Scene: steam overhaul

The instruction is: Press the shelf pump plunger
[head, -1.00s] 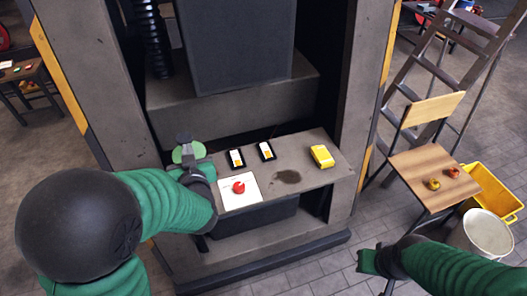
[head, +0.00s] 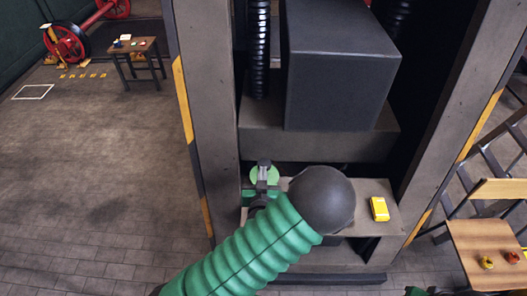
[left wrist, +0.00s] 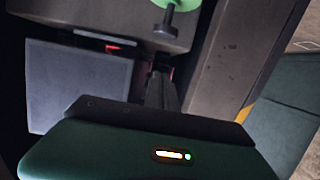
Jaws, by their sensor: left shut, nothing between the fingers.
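The pump shows as a green disc (head: 258,178) with a grey knob-like plunger (head: 264,165), at the left end of the shelf (head: 363,192). In the left wrist view the green disc (left wrist: 180,5) and the grey plunger part (left wrist: 166,31) are at the top, beyond the fingers. My left gripper (head: 258,203) is just in front of the pump in the head view, partly hidden by my arm. Its fingers (left wrist: 160,90) are shut and empty in the wrist view. Contact with the plunger cannot be told. Only a bit of my right arm shows at the bottom edge.
A yellow block (head: 379,209) sits on the shelf's right side. A large dark block (head: 335,65) hangs above the shelf between the uprights.

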